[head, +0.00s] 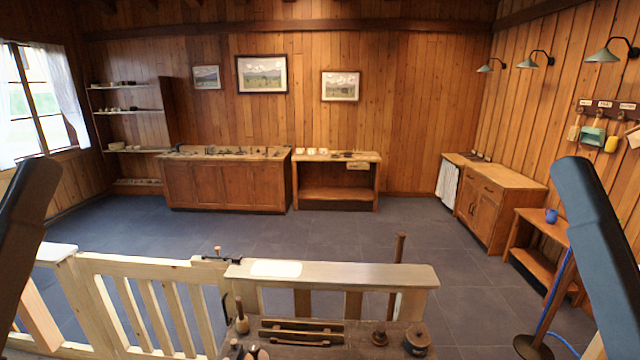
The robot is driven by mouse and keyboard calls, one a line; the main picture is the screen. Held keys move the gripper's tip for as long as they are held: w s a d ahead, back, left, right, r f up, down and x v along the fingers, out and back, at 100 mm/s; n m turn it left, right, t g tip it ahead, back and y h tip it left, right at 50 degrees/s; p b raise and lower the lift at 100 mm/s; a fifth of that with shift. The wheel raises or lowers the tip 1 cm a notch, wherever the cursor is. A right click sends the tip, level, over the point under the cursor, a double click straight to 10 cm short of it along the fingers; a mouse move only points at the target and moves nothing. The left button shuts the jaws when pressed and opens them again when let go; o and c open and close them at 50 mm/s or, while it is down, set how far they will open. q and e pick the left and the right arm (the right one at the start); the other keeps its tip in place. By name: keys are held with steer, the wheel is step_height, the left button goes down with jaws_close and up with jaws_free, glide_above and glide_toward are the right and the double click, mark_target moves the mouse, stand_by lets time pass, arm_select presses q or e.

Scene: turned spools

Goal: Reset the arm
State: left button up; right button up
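My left arm (18,235) shows only as a dark link at the left edge of the head view. My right arm (600,235) shows as a dark blue-grey link at the right edge. Both links are raised and run down out of the picture. Neither gripper is in view, so what they hold cannot be seen.
A bench top (300,351) at the bottom centre holds a dark round piece (417,338), a smaller knobbed piece (380,337) and a wooden rack (300,332). Behind it stand a pale plank (350,275) and a railing (150,267). The tiled floor (270,228) beyond is clear.

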arm_select(q)
step_height(320, 180, up, 18)
steer(key=p, duration=1.4)
arm_select(e)
step_height(320, 180, up, 18)
arm_select(q)
step_height(320, 180, down, 52)
steer(key=b, duration=5.1)
steer(key=shift+r, duration=0.2)
arm_select(e)
step_height(320, 180, down, 52)
steer(key=shift+r, duration=0.2)
